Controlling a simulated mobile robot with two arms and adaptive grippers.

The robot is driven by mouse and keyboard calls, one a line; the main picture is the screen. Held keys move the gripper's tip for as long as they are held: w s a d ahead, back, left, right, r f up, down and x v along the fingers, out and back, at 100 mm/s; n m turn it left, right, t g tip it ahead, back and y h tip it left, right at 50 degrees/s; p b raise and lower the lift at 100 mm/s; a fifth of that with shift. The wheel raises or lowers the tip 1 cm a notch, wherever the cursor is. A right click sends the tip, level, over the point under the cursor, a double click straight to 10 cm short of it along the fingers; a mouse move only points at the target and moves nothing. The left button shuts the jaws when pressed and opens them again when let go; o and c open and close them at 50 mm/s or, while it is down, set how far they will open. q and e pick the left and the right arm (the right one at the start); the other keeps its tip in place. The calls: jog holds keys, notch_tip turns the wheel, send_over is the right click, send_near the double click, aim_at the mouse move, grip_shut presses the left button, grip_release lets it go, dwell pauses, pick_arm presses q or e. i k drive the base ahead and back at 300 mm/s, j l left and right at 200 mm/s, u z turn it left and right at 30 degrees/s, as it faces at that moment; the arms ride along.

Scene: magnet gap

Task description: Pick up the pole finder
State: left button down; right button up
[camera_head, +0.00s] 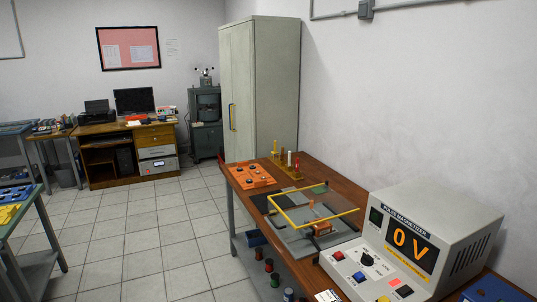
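I cannot tell for sure which thing is the pole finder. A small wooden rack (287,172) stands toward the far end of the brown bench on the right. It holds several upright, pen-like items, among them a yellow one (275,149) and a white one with a red part (289,159). They are too small to make out in detail. Neither of my grippers shows in this view.
On the bench (333,175) are an orange panel with dark knobs (250,176), a yellow frame (343,216) over a grey plate, and a pulse magnetizer (425,235) reading 0 V. A tall cabinet (262,90) stands behind. The tiled floor (150,240) left of the bench is clear.

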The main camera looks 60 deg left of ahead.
aim_at(274, 152)
jog(key=u, duration=1.9)
jog(key=i+j+u, duration=0.35)
jog(key=i, duration=0.15)
jog(key=i+u, duration=0.3)
jog(key=i, duration=0.25)
jog(key=i+j+u, duration=0.1)
jog(key=i+u, duration=0.15)
jog(key=i, duration=2.05)
